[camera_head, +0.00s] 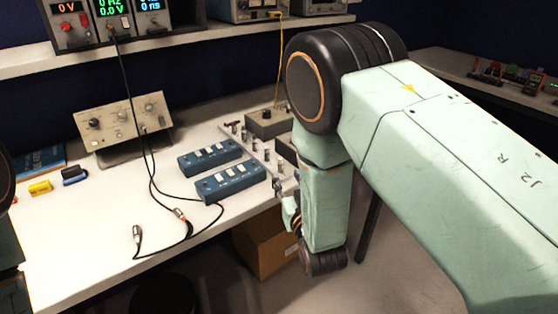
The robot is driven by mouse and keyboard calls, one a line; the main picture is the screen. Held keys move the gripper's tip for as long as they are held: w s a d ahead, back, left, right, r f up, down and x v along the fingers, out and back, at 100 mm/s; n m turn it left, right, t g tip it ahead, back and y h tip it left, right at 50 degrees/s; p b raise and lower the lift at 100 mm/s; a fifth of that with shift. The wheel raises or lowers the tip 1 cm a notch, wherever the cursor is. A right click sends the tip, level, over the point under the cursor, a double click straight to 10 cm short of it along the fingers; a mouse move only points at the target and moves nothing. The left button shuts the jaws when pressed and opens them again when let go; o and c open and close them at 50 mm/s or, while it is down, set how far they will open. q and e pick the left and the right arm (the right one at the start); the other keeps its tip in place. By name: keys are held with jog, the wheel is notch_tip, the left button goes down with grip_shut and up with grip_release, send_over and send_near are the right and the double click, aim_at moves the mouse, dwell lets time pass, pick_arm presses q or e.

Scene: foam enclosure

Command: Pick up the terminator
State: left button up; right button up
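No object shows clearly enough for me to name it as the terminator. Small metal fittings stand along a pale strip (257,153) on the white bench (85,245). Two cable ends with metal connectors lie near the front of the bench, one upright-looking connector (137,235) and one with a red-orange part (180,215). My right gripper (283,198) is mostly hidden behind my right forearm, near the bench's right front edge. Its opening cannot be made out. My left gripper is not in view; only dark and green parts of my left arm show at the left edge.
Two blue switch boxes (230,182) (209,157) lie mid-bench. A beige instrument (122,122) stands behind the cables. Yellow (40,188) and blue-black (74,175) small items lie left. A shelf (140,48) holds instruments. A cardboard box (265,246) is below the bench.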

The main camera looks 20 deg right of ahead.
aim_at(282, 163)
jog(key=shift+w+a+r, duration=0.15)
jog(key=shift+w, duration=0.4)
jog(key=shift+w+d+r, duration=0.15)
jog(key=shift+w+d, duration=0.15)
jog(key=shift+w, duration=0.3)
jog(key=w, duration=0.4)
jog(key=shift+w+a, duration=0.15)
jog(key=shift+w, duration=0.25)
jog(key=shift+s+d, duration=0.15)
jog(key=shift+d, duration=0.05)
jog(key=shift+w+a, duration=0.2)
jog(key=c, duration=0.4)
jog(key=shift+d, duration=0.1)
grip_shut()
